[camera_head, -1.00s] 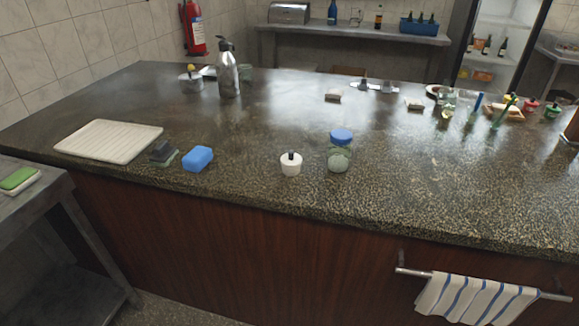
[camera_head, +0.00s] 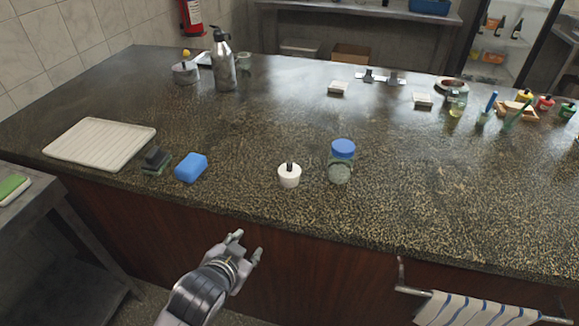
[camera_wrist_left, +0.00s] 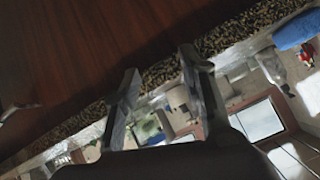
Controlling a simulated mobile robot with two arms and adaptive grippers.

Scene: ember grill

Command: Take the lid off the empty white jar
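The small white jar (camera_head: 289,178) stands upright near the front edge of the dark speckled counter. A lid with a black knob (camera_head: 289,166) sits on it. Its inside is hidden. My left gripper (camera_head: 248,245) is low in front of the counter's wooden face, below and left of the jar, apart from it. Its two fingers are spread with nothing between them. In the left wrist view the fingers (camera_wrist_left: 160,85) also stand apart. My right gripper is not in view.
A glass jar with a blue lid (camera_head: 341,162) stands close right of the white jar. A blue sponge (camera_head: 191,168), a dark scrubber (camera_head: 155,161) and a white tray (camera_head: 100,144) lie left. The counter (camera_head: 270,110) behind the jar is clear.

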